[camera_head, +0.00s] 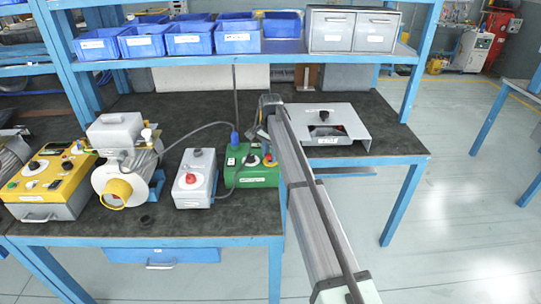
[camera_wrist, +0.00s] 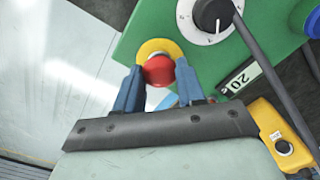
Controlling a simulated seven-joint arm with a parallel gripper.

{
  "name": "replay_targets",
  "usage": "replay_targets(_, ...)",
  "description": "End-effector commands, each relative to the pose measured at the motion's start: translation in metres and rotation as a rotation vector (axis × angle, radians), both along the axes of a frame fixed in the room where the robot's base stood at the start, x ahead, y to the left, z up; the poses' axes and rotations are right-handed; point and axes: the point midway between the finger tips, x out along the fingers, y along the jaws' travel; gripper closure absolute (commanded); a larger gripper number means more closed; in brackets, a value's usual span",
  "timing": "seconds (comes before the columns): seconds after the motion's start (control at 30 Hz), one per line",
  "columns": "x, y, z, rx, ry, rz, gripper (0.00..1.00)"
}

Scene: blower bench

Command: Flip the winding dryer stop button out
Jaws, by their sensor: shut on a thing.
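A red stop button (camera_wrist: 158,70) on a yellow collar (camera_wrist: 159,46) stands on the green control box (camera_wrist: 143,22) in the wrist view. My gripper (camera_wrist: 159,72) has its two blue fingers on either side of the red button, shut on it. The green control box also shows in the head view (camera_head: 235,177), where my arm crosses its right side. My gripper's hold on the button is not clear from the head view.
The green box also bears a black knob on a white dial (camera_wrist: 212,14). A grey box with a red button (camera_head: 188,190), a blower with a yellow outlet (camera_head: 118,190) and a yellow control box (camera_head: 45,190) stand to the left. A grey plate fixture (camera_head: 335,112) stands at the right.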

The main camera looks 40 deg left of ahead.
Motion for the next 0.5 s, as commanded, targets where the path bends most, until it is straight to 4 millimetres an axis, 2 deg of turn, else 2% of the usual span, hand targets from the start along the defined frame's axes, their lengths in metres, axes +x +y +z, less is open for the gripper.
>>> replay_targets(0.07, 0.0001, 0.0002, 0.0073, 0.001, 0.0, 0.0, 1.0)
replay_targets(0.3, 0.0001, 0.0001, 0.0081, 0.001, 0.0, 0.0, 1.0)
replay_targets(0.33, 0.0001, 0.0001, 0.0081, 0.001, 0.0, 0.0, 0.58)
replay_targets(0.5, 0.0001, 0.0001, 0.0077, 0.001, 0.0, 0.0, 0.42)
